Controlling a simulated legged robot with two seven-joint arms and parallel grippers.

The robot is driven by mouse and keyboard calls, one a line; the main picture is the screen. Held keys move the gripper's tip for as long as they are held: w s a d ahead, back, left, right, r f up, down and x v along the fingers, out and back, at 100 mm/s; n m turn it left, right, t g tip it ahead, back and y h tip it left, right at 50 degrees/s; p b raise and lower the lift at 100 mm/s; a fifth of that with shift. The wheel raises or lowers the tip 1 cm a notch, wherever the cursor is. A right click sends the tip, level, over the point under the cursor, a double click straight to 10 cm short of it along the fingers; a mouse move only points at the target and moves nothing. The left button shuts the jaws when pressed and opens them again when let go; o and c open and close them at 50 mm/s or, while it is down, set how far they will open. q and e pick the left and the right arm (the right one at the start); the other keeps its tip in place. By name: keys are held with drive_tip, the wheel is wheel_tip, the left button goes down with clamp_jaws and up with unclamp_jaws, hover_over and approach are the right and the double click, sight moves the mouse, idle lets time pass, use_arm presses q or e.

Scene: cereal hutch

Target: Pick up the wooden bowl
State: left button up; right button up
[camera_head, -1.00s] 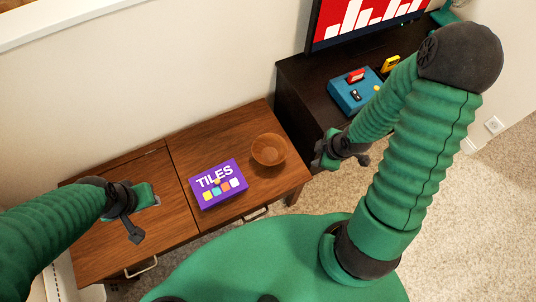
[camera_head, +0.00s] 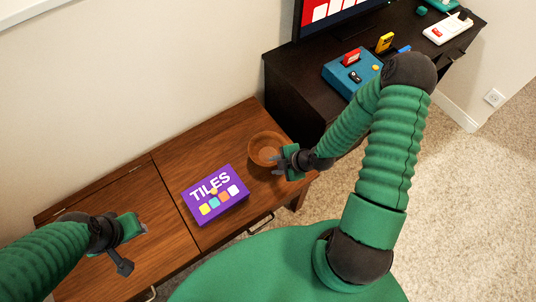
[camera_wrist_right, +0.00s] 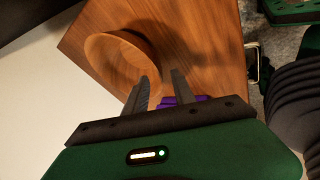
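The round wooden bowl (camera_head: 266,146) stands upright at the right end of the brown cabinet top. It also shows in the right wrist view (camera_wrist_right: 112,60). My right gripper (camera_head: 280,163) is open at the bowl's near right side. In the right wrist view its two fingers (camera_wrist_right: 161,88) are apart, and the bowl's near rim lies close to their tips, roughly between them. I cannot tell whether they touch the bowl. My left gripper (camera_head: 135,245) hangs over the left part of the cabinet, away from the bowl, with its fingers apart and empty.
A purple TILES box (camera_head: 216,195) lies just left of the bowl on the cabinet top (camera_head: 180,157). A dark stand (camera_head: 290,85) adjoins on the right, carrying a screen (camera_head: 335,12), a blue toy console (camera_head: 350,72) and a white device (camera_head: 448,27).

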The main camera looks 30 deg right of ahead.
drive_tip(key=x, duration=0.2)
drive_tip(key=b+x, duration=0.1)
drive_tip(key=shift+w+d+f, duration=0.1)
drive_tip(key=shift+w+f, duration=0.15)
drive_tip(key=shift+f, duration=0.1)
drive_tip(key=shift+d, duration=0.2)
drive_tip(key=shift+a+r, duration=0.1)
drive_tip(key=shift+a, duration=0.05)
clamp_jaws()
drive_tip(key=shift+s, duration=0.1)
idle(0.6)
